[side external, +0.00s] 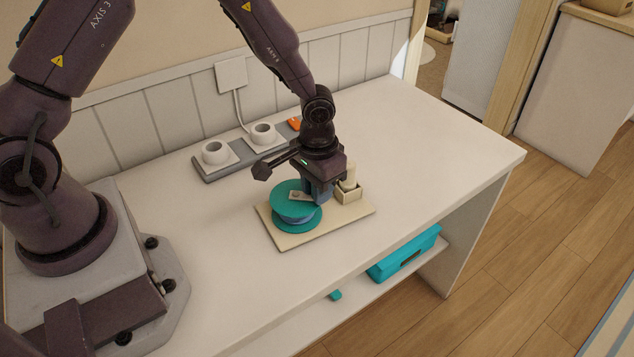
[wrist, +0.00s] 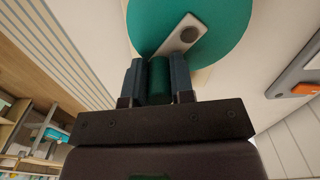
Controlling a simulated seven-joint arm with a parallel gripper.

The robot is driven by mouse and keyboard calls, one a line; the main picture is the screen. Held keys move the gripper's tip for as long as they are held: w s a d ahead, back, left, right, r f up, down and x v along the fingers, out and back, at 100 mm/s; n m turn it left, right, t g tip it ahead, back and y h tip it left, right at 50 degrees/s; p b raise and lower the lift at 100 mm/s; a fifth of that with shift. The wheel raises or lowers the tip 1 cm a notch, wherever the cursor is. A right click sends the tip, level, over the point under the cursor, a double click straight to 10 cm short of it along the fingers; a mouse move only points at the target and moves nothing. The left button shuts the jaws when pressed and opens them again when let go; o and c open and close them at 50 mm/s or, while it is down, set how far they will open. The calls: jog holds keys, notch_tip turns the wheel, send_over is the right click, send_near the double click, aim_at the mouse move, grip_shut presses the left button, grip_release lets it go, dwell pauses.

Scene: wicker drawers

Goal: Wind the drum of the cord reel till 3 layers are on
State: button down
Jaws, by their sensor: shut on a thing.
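The cord reel has a teal drum (side external: 290,196) lying flat on a cream base board (side external: 343,216), with some bluish cord (side external: 297,219) between its flanges. The number of layers cannot be told. A pale crank arm (wrist: 186,36) with a round hub crosses the teal top flange in the wrist view. My gripper (side external: 317,192) is over the drum's right side in the side view. In the wrist view its two fingers (wrist: 158,66) are closed around a dark green upright crank handle (wrist: 158,84). The fingers hide the handle in the side view.
A small cream box with a pale cylinder (side external: 348,188) stands on the board just right of my gripper. Behind is a grey strip with two white round fittings (side external: 215,152) and an orange piece (side external: 294,124). A teal bin (side external: 405,254) sits on the shelf below. The right tabletop is clear.

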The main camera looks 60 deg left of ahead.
aim_at(306, 210)
jog(key=m, duration=0.2)
jog(key=s+m, duration=0.1)
jog(key=d+m, duration=0.1)
jog(key=m, duration=0.1)
jog(key=shift+s+d+m, duration=0.1)
jog(key=shift+s+m, duration=0.2)
jog(key=m, duration=0.1)
jog(key=s+m, duration=0.1)
jog(key=m, duration=0.3)
jog(key=shift+s+d, duration=0.1)
jog(key=shift+s, duration=0.25)
jog(key=shift+m, duration=0.3)
jog(key=c, duration=1)
grip_release()
jog(key=shift+s, duration=0.1)
notch_tip(306, 210, up, 13)
jog(key=shift+r, duration=0.1)
